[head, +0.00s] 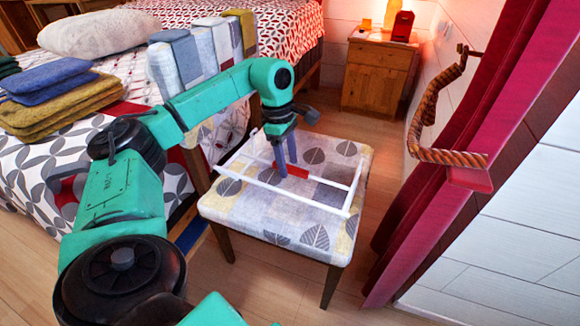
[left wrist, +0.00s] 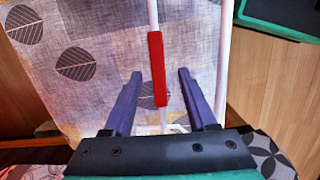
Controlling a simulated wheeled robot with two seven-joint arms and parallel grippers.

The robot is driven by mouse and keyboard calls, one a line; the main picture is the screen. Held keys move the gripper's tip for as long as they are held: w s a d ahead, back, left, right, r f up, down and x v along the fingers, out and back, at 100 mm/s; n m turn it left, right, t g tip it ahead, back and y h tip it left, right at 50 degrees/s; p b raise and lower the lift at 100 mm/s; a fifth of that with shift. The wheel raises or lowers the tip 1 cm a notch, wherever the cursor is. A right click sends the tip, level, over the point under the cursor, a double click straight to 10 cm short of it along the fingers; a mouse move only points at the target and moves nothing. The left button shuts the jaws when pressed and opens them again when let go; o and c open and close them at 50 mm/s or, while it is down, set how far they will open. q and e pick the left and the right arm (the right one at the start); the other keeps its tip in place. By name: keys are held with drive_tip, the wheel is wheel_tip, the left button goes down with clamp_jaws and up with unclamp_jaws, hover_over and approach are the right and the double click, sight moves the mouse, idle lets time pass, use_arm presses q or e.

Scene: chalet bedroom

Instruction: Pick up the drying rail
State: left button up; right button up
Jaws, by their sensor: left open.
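The drying rail is a thin white frame (head: 345,212) with a red grip section (head: 292,170) on one bar. It rests on a stool with a leaf-patterned seat (head: 250,208). My left gripper (head: 286,163) points down over the stool at the red section. In the left wrist view, the open fingers of my left gripper (left wrist: 160,74) stand on either side of the red section (left wrist: 157,70), with a gap on both sides. Nothing is held. My right gripper is not in view.
A bed with folded towels (head: 60,95) and a pillow (head: 98,33) stands at the left. A wooden nightstand (head: 376,77) is at the back. At the right are a red curtain (head: 440,200) and a rope-wrapped wall fitting (head: 430,120). Wooden floor is clear beside the stool.

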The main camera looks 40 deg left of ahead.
sight(290, 166)
use_arm(q)
drive_tip(key=f, duration=0.2)
drive_tip(key=f+b, duration=0.1)
drive_tip(key=shift+w+d+f, duration=0.2)
drive_tip(key=shift+d+f, duration=0.1)
drive_tip(key=shift+f, duration=0.1)
drive_tip(key=shift+r, duration=0.1)
clamp_jaws()
idle(0.8)
